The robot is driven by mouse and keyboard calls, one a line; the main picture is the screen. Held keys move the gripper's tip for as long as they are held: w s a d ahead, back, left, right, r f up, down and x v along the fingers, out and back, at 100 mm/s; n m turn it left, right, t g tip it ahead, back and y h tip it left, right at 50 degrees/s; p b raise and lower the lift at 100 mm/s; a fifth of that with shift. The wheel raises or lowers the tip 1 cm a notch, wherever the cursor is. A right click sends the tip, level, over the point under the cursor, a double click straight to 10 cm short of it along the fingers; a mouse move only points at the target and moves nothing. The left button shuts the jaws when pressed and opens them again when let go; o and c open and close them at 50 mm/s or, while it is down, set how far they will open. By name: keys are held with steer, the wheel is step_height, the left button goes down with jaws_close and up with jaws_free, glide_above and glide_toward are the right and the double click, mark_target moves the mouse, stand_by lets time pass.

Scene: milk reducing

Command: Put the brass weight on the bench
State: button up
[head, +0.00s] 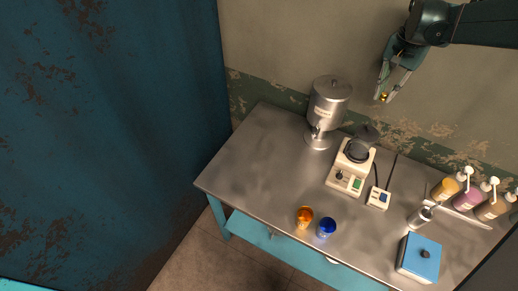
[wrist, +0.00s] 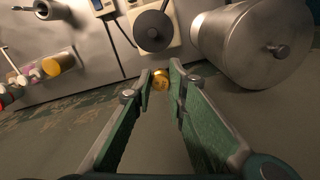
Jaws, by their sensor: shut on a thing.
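The brass weight (head: 383,97) is a small gold-coloured piece held between the fingertips of my gripper (head: 388,94). In the wrist view the weight (wrist: 161,79) sits between the two green fingers of my gripper (wrist: 160,78), which are shut on it. My gripper is high in front of the back wall, at the upper right of the head view, apart from the bench. The bench (head: 262,150) is a grey metal table with a blue frame, and it lies below my gripper.
A steel dispenser (head: 329,108) and a cream appliance with a dark top (head: 351,167) stand at the bench's back. Orange (head: 304,216) and blue (head: 326,228) cups are at the front. Pump bottles (head: 469,198) and a blue-topped box (head: 421,256) are right. The bench's left part is clear.

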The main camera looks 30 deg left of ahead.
steer(key=s+a+r+n+b, duration=0.1)
steer(key=s+a, duration=0.3)
steer(key=a, duration=0.5)
steer(key=s+a+r+b, duration=0.1)
steer(key=s+a, duration=0.2)
steer(key=a, duration=0.6)
steer(key=n+b, duration=0.5)
glide_above(216, 169)
step_height(216, 169, down, 26)
steer(key=shift+r, duration=0.15)
steer(key=shift+f, duration=3.15)
steer(key=shift+f+b, duration=0.35)
steer(key=shift+f, duration=1.5)
